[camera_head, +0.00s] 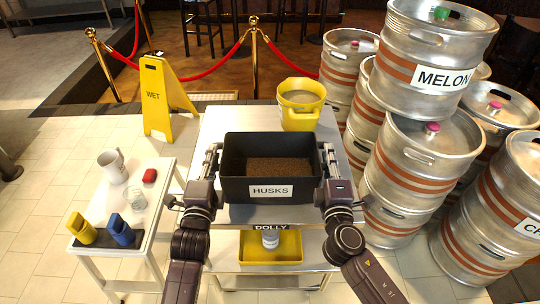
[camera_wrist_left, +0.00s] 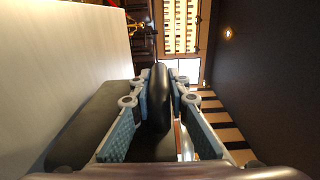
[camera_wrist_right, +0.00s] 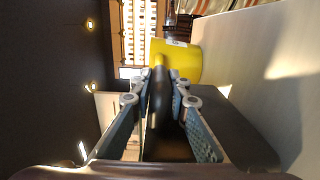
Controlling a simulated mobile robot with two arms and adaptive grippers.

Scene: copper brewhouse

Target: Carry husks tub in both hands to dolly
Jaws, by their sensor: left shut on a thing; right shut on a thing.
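The husks tub (camera_head: 234,190) is a black open box with brown husks inside and a HUSKS label on its front. It looks level in the head view, over the front part of the dolly's (camera_head: 214,122) pale top. I cannot tell whether its base touches that top. My left gripper (camera_head: 214,155) is shut on the tub's left side, and my right gripper (camera_head: 328,155) is shut on its right side. In the left wrist view a dark part of the tub (camera_wrist_left: 160,98) lies between the fingers; the right wrist view shows the same on the other side (camera_wrist_right: 160,100).
A yellow bucket (camera_head: 300,118) stands on the dolly behind the tub. A yellow tray (camera_head: 287,250) is on the lower shelf. Steel kegs (camera_head: 400,150) crowd the right. A side table (camera_head: 152,222) with a mug and scoops stands left; a wet-floor sign (camera_head: 158,100) is behind it.

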